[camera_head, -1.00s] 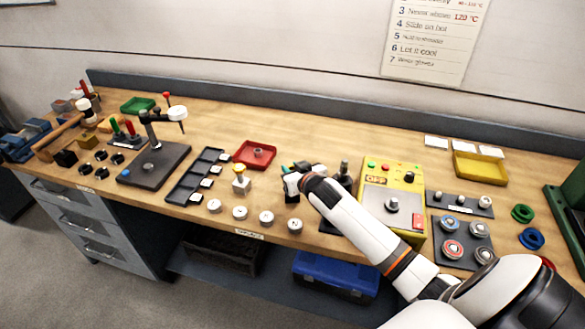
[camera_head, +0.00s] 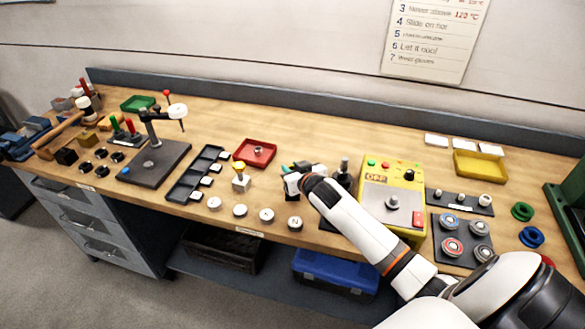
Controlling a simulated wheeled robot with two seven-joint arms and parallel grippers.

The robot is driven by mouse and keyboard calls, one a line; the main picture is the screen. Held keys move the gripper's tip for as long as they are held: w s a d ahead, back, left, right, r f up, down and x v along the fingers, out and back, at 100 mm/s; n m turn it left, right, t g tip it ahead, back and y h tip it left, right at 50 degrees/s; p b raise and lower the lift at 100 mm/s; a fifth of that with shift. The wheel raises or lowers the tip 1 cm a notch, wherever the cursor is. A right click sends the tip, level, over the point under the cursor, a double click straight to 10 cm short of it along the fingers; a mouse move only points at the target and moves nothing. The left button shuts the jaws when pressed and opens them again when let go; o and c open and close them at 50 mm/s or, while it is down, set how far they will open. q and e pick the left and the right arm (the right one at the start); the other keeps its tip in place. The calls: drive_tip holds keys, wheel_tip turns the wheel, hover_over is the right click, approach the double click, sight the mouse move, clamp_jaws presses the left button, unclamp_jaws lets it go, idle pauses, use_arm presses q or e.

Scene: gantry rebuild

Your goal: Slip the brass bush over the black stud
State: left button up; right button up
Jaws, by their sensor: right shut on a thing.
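My right gripper (camera_head: 291,188) hangs over the front middle of the bench, jaws downward, just above and behind a white disc (camera_head: 294,223). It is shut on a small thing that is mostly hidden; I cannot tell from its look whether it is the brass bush. A dark upright post with a paler top (camera_head: 343,165), possibly the black stud, stands right of the gripper, partly behind my right forearm. The gripper and the post are apart. No brass bush shows clearly elsewhere. My left gripper is not in view.
A yellow box with a switch (camera_head: 376,178) stands right of the post. White discs line the front edge. The back middle of the bench is clear.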

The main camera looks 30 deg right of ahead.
drive_tip(key=o, duration=1.5)
drive_tip(key=shift+r, duration=0.1)
drive_tip(key=shift+r+p, duration=3.45)
drive_tip(key=shift+p, duration=0.15)
drive_tip(key=shift+f, duration=0.1)
